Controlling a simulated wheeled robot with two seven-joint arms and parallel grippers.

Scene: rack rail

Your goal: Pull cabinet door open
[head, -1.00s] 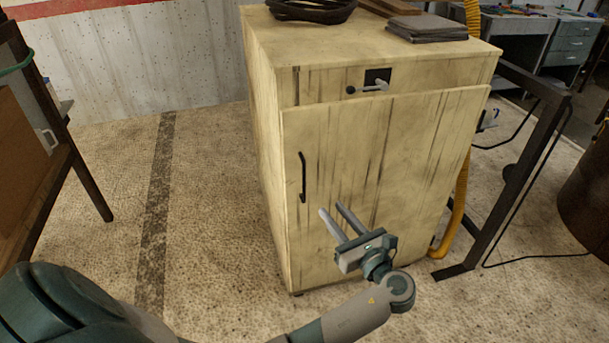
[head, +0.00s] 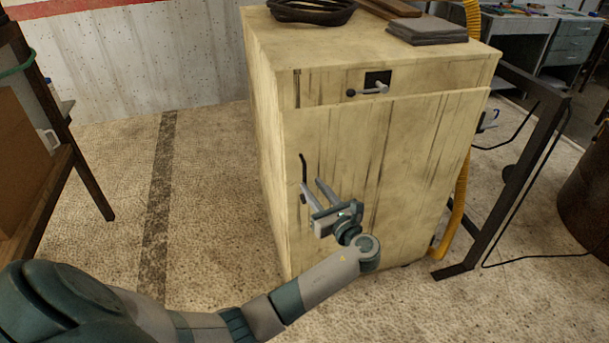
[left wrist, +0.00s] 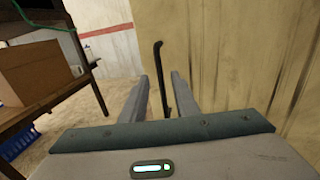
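The pale, wood-like cabinet (head: 265,150) stands in the middle of the head view. Its door (head: 400,165) looks shut or nearly so. A black vertical bar handle (head: 303,164) is on the door's left side; the gripper covers its lower part. My left gripper (head: 311,182) is open at the handle's lower end. In the left wrist view, the handle (left wrist: 160,75) shows in the gap between the two open fingers (left wrist: 159,78). I cannot tell whether the fingertips reach around it or stop short. My right gripper is in neither view.
A grey latch (head: 375,88) sits above the door. A black tray (head: 312,10) and grey folded stack (head: 427,30) lie on top. A dark metal frame (head: 515,170) and yellow hose (head: 459,200) stand right. Floor (head: 210,190) left of the cabinet is clear.

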